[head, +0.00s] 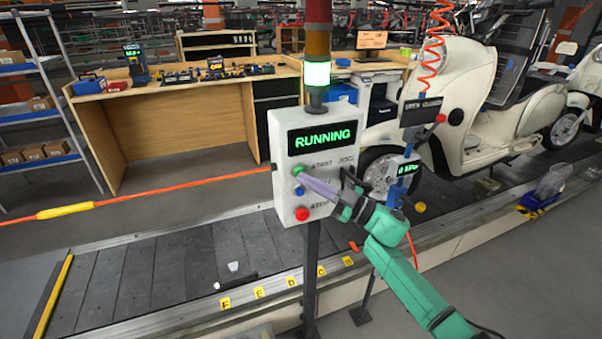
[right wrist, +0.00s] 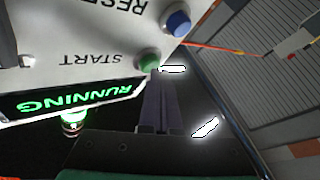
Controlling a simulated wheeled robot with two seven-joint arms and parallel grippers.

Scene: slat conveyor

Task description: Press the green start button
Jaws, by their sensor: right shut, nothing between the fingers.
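The green start button (head: 297,170) is on the front of a white control box (head: 285,140), near its left edge, beside the START label. In the right wrist view the green button (right wrist: 149,62) sits at the edge of the panel. My right gripper (head: 304,180) is shut and empty, its fingertips at the green button. In the right wrist view its fingers (right wrist: 155,78) end right against the button; I cannot tell whether they press it. The display (head: 322,138) reads RUNNING in green. My left gripper is not in view.
A blue button (head: 299,191) and a red stop button (head: 302,214) lie below the green one. A lit green stack light (head: 317,74) tops the box. The slat conveyor (head: 150,272) runs behind it, with a cream scooter (head: 455,90) at the right.

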